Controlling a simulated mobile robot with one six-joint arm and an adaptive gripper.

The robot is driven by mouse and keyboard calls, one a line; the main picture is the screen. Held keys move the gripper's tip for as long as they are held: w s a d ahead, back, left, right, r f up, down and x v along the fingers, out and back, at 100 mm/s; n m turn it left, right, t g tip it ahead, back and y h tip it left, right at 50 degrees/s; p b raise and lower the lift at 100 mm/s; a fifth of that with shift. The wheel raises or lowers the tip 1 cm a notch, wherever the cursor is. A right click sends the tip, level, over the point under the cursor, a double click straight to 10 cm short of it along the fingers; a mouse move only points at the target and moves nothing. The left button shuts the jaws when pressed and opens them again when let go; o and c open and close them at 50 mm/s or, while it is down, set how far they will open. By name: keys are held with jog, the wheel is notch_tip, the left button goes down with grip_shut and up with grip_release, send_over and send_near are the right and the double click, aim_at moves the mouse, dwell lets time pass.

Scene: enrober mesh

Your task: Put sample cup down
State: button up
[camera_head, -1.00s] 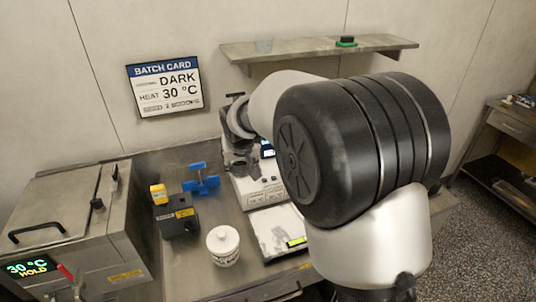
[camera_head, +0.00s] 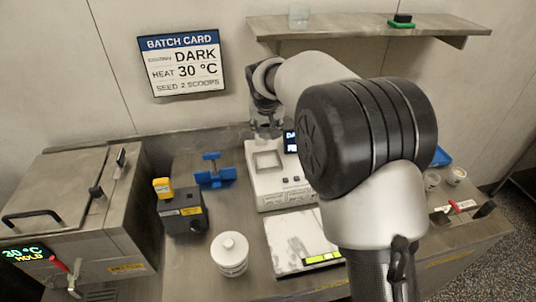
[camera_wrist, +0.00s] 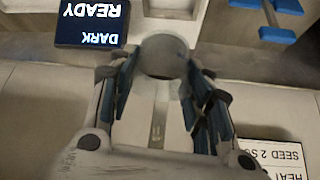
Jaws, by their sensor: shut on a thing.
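My gripper (camera_wrist: 162,85) is shut on the sample cup (camera_wrist: 162,58), a greyish, see-through round cup between the fingertips in the wrist view. In the head view my gripper (camera_head: 268,118) points down at the back of a white instrument (camera_head: 265,198). The cup (camera_head: 268,130) shows only faintly there, above the instrument's back edge. The instrument has a square recess (camera_head: 267,160) on top and a dark display, which reads "DARK" and "READY" upside down in the wrist view (camera_wrist: 92,24). I cannot tell whether the cup touches anything.
A lidded white jar (camera_head: 229,255), a dark box (camera_head: 183,218) with a yellow top and a blue stand (camera_head: 213,173) stand left of the instrument. A pale tray (camera_head: 285,250) lies in front. A wall shelf (camera_head: 350,28) is above. Small cups (camera_head: 456,175) stand at right.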

notch_tip(320, 180, down, 10)
jog(key=b, duration=0.2)
jog(key=shift+b, duration=0.35)
jog(key=shift+r, duration=0.1)
jog(key=shift+f+b, duration=0.55)
jog(key=shift+f, duration=0.15)
jog(key=o, duration=1.2)
